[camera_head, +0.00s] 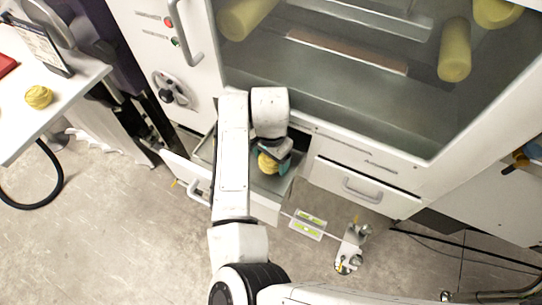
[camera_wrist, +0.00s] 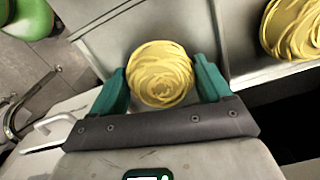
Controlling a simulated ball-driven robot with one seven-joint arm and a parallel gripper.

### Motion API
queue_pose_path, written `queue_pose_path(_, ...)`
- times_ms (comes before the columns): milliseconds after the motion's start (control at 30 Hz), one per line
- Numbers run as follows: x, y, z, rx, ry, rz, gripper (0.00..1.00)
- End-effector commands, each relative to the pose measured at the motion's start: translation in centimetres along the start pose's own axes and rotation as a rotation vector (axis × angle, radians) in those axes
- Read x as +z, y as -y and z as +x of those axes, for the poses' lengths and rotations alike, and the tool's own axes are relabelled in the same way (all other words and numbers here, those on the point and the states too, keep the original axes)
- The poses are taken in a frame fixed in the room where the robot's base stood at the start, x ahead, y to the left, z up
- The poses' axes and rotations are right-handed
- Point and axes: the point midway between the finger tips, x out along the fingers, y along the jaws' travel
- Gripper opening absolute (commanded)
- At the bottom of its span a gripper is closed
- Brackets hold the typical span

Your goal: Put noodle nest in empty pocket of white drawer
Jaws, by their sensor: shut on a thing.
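My gripper (camera_head: 272,165) reaches down over the open white drawer (camera_head: 264,210) and is shut on a yellow noodle nest (camera_head: 267,164). In the wrist view the held noodle nest (camera_wrist: 160,74) sits between the two teal fingers of my gripper (camera_wrist: 162,80). Bare grey drawer floor shows around it, and I cannot tell whether it touches that floor. Another nest (camera_wrist: 294,28) lies at the right of the wrist view, past a divider and partly cut off. My arm hides part of the drawer in the head view.
A further yellow nest (camera_head: 39,97) lies on the white table (camera_head: 72,84) at left. A closed drawer (camera_head: 362,188) is right of the open one. The large glass-fronted machine (camera_head: 330,85) stands behind. A small level (camera_head: 308,224) is near the open drawer's right end.

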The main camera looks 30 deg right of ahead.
Motion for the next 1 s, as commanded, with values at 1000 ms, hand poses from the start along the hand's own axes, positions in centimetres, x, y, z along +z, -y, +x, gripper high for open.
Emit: queue_pose_path(1000,-0.1,0.1,-8.4,-0.002,-0.001,0.002,1.00)
